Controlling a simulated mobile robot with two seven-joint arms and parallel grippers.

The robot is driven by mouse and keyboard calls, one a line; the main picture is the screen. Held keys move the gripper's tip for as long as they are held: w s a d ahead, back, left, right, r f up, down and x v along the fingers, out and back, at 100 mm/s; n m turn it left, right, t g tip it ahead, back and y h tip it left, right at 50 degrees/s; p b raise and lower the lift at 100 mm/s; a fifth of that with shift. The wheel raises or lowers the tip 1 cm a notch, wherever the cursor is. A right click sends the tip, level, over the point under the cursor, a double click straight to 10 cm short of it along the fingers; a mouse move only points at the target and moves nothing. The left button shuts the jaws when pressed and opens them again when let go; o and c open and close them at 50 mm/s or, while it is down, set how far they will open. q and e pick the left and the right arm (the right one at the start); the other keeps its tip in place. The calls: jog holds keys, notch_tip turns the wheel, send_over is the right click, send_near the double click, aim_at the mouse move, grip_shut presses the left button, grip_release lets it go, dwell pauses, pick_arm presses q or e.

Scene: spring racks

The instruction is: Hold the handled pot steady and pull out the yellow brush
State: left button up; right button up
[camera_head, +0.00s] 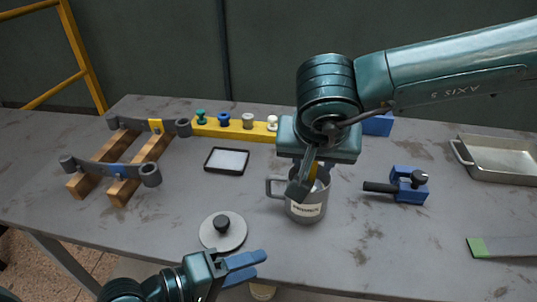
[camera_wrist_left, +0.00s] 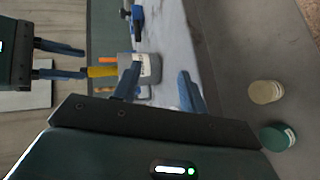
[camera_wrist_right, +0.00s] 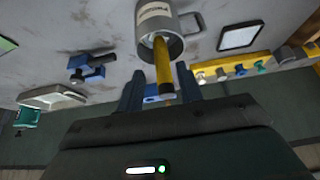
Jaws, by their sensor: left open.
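The grey handled pot (camera_head: 306,208) stands upright on the table, its handle to the left and a pale label on its front. The yellow brush (camera_wrist_right: 164,65) rises out of the pot; its handle lies between the parted fingers of my right gripper (camera_wrist_right: 160,88). The brush handle (camera_wrist_left: 102,71) also shows in the left wrist view. My right gripper (camera_head: 308,178) is above the pot and hides much of the brush in the head view. My left gripper (camera_head: 260,262) is open and empty near the table's front edge, apart from the pot (camera_wrist_left: 152,68).
A round lid (camera_head: 222,233) with a black knob lies left of the pot. A blue clamp-like tool (camera_head: 409,186) lies right. A black-framed tray (camera_head: 227,161), a yellow peg rack (camera_head: 233,130) and spring arms on wooden blocks are behind left. A metal pan (camera_head: 497,160) is far right.

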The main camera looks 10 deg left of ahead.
pick_arm(q)
jog(key=w+a+r+t, duration=0.3)
jog(key=w+r+t, duration=0.3)
jog(key=r, duration=0.2)
jog(key=w+d+f+m+g, duration=0.1)
jog(key=w+f+m+g, duration=0.2)
jog(key=w+m+g, duration=0.55)
jog(key=w+a+r+m+g+y, duration=0.3)
jog(key=w+a+r+m, duration=0.25)
jog(key=m, duration=0.45)
jog(key=d+r+m+g+y, duration=0.3)
jog(key=d+r+m+y, duration=0.35)
jog(key=m, duration=0.65)
jog(key=shift+y, duration=0.75)
jog(key=f, duration=0.4)
jog(key=d+f, duration=0.1)
jog(key=f, duration=0.9)
jog(key=shift+s+d+f, duration=0.2)
jog(key=shift+d, duration=0.15)
